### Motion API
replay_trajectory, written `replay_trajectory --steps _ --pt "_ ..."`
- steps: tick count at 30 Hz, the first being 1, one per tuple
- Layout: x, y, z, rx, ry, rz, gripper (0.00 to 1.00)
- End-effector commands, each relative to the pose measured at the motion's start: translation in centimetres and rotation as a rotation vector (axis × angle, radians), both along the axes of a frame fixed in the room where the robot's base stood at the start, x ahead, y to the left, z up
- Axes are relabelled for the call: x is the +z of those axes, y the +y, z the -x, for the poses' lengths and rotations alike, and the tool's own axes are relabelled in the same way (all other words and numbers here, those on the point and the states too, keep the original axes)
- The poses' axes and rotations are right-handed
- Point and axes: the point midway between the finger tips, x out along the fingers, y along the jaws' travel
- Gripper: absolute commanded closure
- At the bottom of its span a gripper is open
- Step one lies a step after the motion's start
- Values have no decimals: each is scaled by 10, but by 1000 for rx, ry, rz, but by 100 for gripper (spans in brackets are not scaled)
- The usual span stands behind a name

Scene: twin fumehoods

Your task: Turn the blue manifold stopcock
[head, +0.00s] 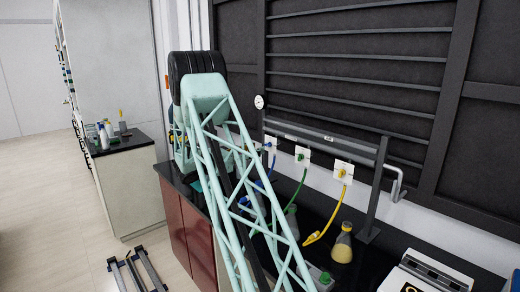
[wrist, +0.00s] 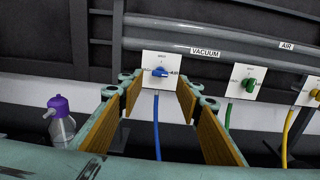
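The blue stopcock (wrist: 160,72) sits on a square white plate (wrist: 152,58) on the manifold in the wrist view. Its handle lies roughly sideways. A blue hose (wrist: 157,128) hangs from it. My gripper (wrist: 163,90) is open, and its two tan-padded fingers stand left and right of the stopcock in the picture, with nothing between the pads. I cannot tell how far the tips are from the handle. In the head view the blue stopcock (head: 267,145) shows just right of my arm, which hides my gripper.
A green stopcock (wrist: 249,85) and a yellow stopcock (wrist: 314,94) are to the right, with hoses. A grey pipe marked VACUUM (wrist: 190,42) runs above. A purple-capped bottle (wrist: 60,122) stands at left. A flask with yellow liquid (head: 342,246) stands on the dark bench.

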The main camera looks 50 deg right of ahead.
Motion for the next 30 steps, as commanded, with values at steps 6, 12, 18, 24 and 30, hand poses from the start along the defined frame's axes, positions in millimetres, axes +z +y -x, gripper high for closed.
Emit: replay_trajectory --steps 6,12,18,24,30 --pt "0 31 -8 2 -1 0 68" --pt "0 51 -12 1 -1 0 68" --pt "0 61 -14 1 -1 0 68" --pt "0 62 -14 0 -1 0 68" --pt "0 62 -14 0 -1 0 68"
